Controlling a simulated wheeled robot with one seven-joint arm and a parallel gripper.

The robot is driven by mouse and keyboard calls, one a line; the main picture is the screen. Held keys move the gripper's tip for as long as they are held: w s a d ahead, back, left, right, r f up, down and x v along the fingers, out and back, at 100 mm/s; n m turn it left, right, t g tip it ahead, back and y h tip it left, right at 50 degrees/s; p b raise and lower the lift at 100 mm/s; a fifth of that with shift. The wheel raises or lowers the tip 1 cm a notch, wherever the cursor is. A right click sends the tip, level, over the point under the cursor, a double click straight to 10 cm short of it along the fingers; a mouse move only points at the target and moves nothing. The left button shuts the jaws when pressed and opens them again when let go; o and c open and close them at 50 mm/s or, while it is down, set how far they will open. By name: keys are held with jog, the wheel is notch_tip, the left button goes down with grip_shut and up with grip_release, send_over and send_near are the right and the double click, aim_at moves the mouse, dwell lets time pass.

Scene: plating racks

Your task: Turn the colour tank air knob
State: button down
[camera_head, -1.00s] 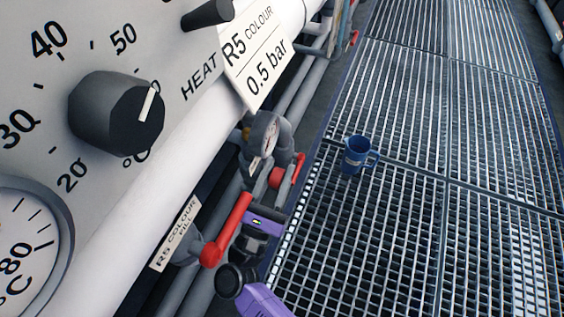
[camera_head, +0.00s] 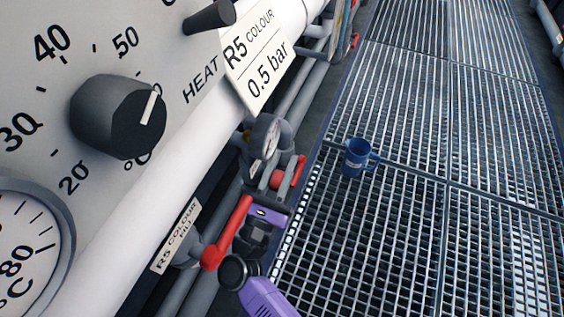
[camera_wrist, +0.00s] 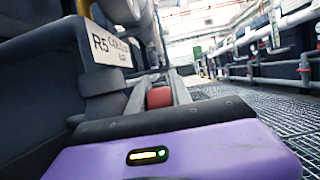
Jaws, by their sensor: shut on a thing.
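A red knob (camera_head: 276,179) sits beside a round pressure gauge (camera_head: 267,137) on the pipework below the panel. My purple and black gripper (camera_head: 275,189) reaches it from below. In the wrist view the red knob (camera_wrist: 160,97) shows between the two grey fingers (camera_wrist: 161,92), which are shut on it. The gripper's purple body hides the lower view there. A tag (camera_wrist: 110,47) left of the fingers reads R5 Colour, with a smaller word below it that is hard to read.
A long red lever (camera_head: 227,232) stands close left of my gripper, by an R5 colour fill label (camera_head: 176,237). A panel with a black heat knob (camera_head: 119,117) fills the left. A blue mug (camera_head: 357,157) stands on the open grating (camera_head: 440,180).

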aim_at(274, 187)
jog(key=p, duration=0.1)
jog(key=g+p, duration=0.1)
jog(key=p, duration=0.1)
jog(key=shift+w+d+g+y, duration=0.1)
jog(key=shift+w+g+y, duration=0.05)
jog(key=shift+g+y, duration=0.15)
jog(key=shift+f+g+p, duration=0.4)
jog(key=shift+g, duration=0.1)
jog(key=c, duration=1.4)
grip_release()
jog(key=shift+c, duration=0.2)
jog(key=shift+p+v, duration=0.7)
jog(key=shift+v, duration=3.2)
